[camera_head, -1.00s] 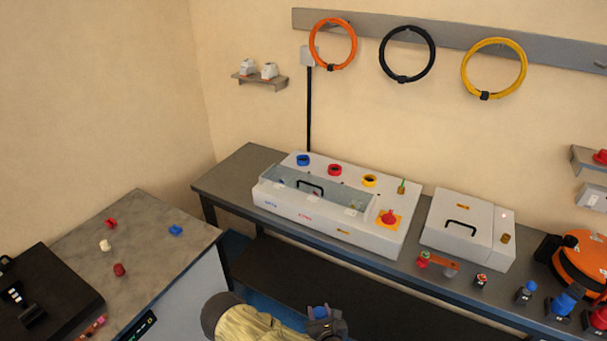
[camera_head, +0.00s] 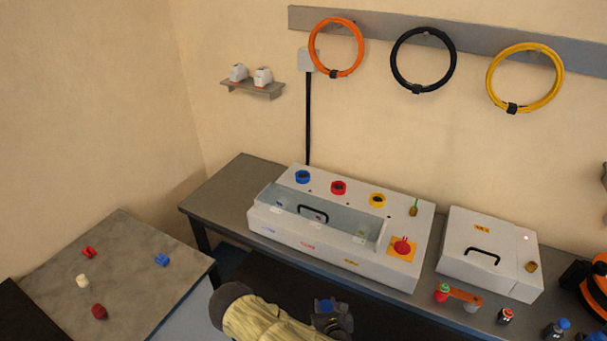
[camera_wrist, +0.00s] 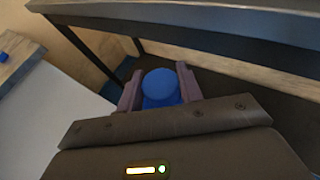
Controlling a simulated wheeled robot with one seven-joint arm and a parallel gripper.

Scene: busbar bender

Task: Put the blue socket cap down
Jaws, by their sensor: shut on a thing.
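The blue socket cap (camera_wrist: 159,84) sits between the two fingers of my gripper (camera_wrist: 159,88) in the wrist view. The fingers press on it from both sides. In the head view my gripper (camera_head: 331,318) is at the bottom centre, in front of the long grey bench, and a bit of the blue cap (camera_head: 325,305) shows at it. In the wrist view the bench's front edge and legs lie beyond the cap, with dark floor below it. The cap touches no table surface that I can see.
The grey bench (camera_head: 222,193) carries a white machine (camera_head: 330,247) with blue, red and yellow rings and a lidded box (camera_head: 485,250). At left, a side table (camera_head: 125,250) holds red, white and blue small parts, with bare surface between them. Several plugs stand at the bench's right.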

